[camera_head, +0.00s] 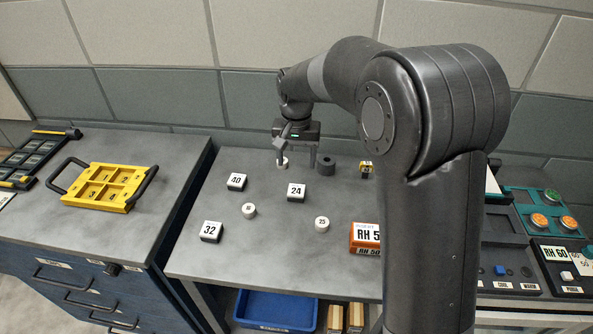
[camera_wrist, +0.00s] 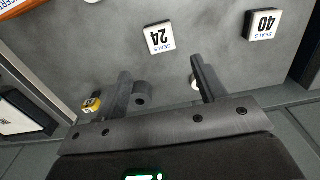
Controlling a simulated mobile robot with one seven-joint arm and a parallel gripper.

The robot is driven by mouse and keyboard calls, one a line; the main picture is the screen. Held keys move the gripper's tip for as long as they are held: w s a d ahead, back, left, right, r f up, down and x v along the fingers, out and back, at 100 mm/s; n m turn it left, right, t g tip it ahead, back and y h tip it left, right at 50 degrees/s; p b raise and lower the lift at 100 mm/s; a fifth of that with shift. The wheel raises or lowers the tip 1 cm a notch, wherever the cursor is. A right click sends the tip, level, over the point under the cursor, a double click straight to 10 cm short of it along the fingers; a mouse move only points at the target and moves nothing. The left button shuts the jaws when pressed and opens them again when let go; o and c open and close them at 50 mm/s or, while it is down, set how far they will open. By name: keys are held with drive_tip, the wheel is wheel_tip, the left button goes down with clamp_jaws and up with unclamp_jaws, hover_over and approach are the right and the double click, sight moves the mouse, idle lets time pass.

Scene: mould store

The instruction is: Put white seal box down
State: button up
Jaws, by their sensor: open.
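White seal boxes with dark sides stand on the grey bench (camera_head: 270,262). The box marked 24 (camera_head: 296,190) is mid-bench, the box marked 40 (camera_head: 237,180) is to its left, and the box marked 32 (camera_head: 211,230) is near the front left. My gripper (camera_head: 297,158) is open and empty near the back of the bench, behind box 24 and apart from it. In the wrist view the open fingers (camera_wrist: 160,70) point toward box 24 (camera_wrist: 159,38), with box 40 (camera_wrist: 262,24) to the right.
A dark cylinder (camera_head: 325,165) stands beside my gripper, and a small yellow block (camera_head: 367,168) is further right. White round pieces (camera_head: 249,210) (camera_head: 322,223) and an orange RH box (camera_head: 366,234) are nearer the front. A yellow tray (camera_head: 109,201) sits on the left cabinet.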

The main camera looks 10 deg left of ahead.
drive_tip(key=shift+r, duration=0.5)
drive_tip(key=s+d+r+t, duration=0.3)
drive_tip(key=s+d+r, duration=0.8)
drive_tip(key=d, duration=0.3)
drive_tip(key=s+d+t, duration=0.1)
drive_tip(key=s+d, duration=0.3)
drive_tip(key=s, duration=0.4)
drive_tip(key=s+d+t, duration=0.1)
drive_tip(key=s+d, duration=0.4)
drive_tip(key=s, duration=0.3)
drive_tip(key=shift+f+t, duration=0.3)
drive_tip(key=shift+f, duration=0.15)
drive_tip(key=shift+o, duration=0.4)
